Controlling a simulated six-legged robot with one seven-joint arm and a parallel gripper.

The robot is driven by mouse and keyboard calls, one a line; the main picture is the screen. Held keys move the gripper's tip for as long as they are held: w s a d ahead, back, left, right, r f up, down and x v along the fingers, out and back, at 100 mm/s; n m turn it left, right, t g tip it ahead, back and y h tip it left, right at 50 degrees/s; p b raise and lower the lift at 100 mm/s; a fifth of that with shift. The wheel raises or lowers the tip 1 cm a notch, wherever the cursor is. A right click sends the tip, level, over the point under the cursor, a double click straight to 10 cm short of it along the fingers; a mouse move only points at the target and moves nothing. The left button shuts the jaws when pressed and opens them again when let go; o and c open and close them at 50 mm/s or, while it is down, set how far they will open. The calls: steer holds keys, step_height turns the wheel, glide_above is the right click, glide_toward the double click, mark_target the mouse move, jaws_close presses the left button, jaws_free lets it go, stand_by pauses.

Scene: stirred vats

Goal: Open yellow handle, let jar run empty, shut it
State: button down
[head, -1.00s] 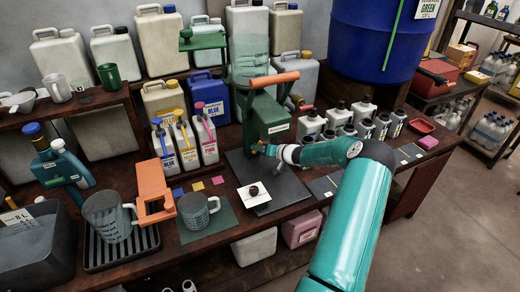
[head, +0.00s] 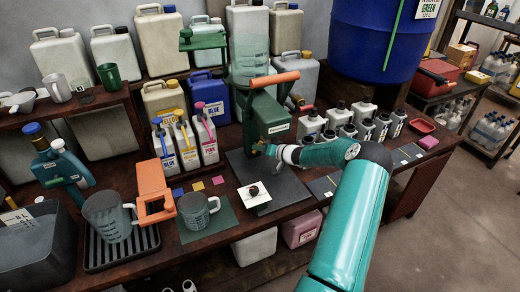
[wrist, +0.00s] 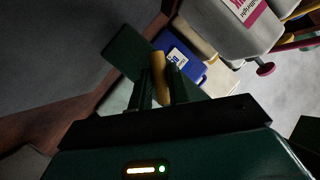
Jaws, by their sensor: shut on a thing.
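A green machine (head: 268,118) with an orange lever on top stands on a dark mat on the bench. A clear jar (head: 249,58) is mounted on its top at the back; its fill level is hard to read. My gripper (head: 263,147) is at the machine's lower front. In the wrist view, the yellow handle (wrist: 160,77) stands between the two dark fingers of my gripper (wrist: 163,88), which are shut on it. The handle is mostly hidden by my arm in the head view. Whether liquid runs cannot be seen.
Small bottles (head: 347,118) stand to the right, and blue, yellow and pink jugs to the left.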

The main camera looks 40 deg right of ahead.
steer(key=m+t+y, duration=0.1)
steer(key=m, duration=0.1)
steer(key=m+t+y, duration=0.1)
steer(key=m, duration=0.1)
steer(key=shift+d+f, duration=0.1)
steer(key=shift+f, duration=0.1)
steer(key=m+t, duration=0.3)
steer(key=m, duration=0.1)
steer(key=shift+m, duration=0.3)
stand_by(0.5)
steer(key=c, duration=1.3)
jaws_free()
steer(key=shift+f, duration=0.1)
steer(key=shift+c, duration=0.2)
